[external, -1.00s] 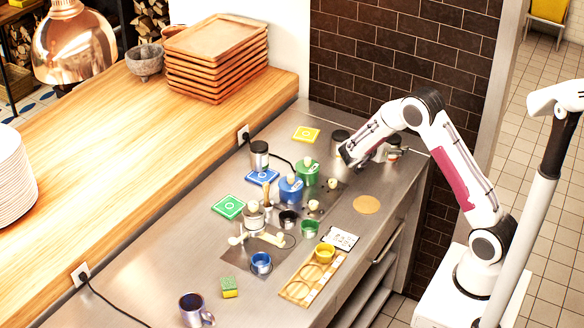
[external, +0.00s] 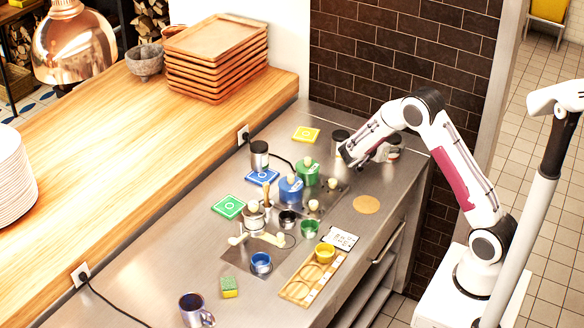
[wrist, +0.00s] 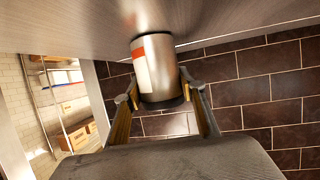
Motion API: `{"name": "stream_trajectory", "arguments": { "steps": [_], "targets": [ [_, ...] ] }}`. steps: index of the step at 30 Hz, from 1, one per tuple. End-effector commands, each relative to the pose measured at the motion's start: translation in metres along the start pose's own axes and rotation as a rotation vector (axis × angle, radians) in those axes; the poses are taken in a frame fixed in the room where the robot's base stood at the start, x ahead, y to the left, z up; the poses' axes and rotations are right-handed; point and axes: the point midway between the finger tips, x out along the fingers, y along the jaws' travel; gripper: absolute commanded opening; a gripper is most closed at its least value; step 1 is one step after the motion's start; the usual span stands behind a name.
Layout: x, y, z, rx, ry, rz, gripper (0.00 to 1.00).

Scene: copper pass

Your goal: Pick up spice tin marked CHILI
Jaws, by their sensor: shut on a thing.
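A spice tin (wrist: 157,68) with a silver body, a white label and an orange-red band is between my fingers in the wrist view. Its label text is not legible, so I cannot read CHILI. My gripper (wrist: 160,98) is shut on this tin, one finger on each side near its dark end. In the external view my gripper (external: 376,153) is at the far right end of the steel counter, with the tin (external: 394,146) beside it, partly hidden. I cannot tell whether the tin touches the counter. Another dark-lidded tin (external: 340,139) stands just left of my gripper, and one (external: 259,155) stands farther left.
A dark brick wall (wrist: 260,95) is close behind. On the steel counter are green (external: 308,172) and blue (external: 291,188) canisters, several small cups, a yellow square (external: 306,134), a round cork mat (external: 367,204) and a wooden holder (external: 297,291). Free counter lies around the cork mat.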

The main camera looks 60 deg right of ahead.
Motion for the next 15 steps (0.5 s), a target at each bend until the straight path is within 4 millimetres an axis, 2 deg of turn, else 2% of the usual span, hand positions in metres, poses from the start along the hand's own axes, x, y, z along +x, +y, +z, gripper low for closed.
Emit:
{"name": "stream_trajectory", "arguments": {
  "steps": [8,15],
  "targets": [
    [-0.007,-0.001,-0.017,0.003,0.001,-0.001,0.15],
    [-0.019,0.0,-0.047,0.005,0.001,-0.001,0.15]
  ]
}}
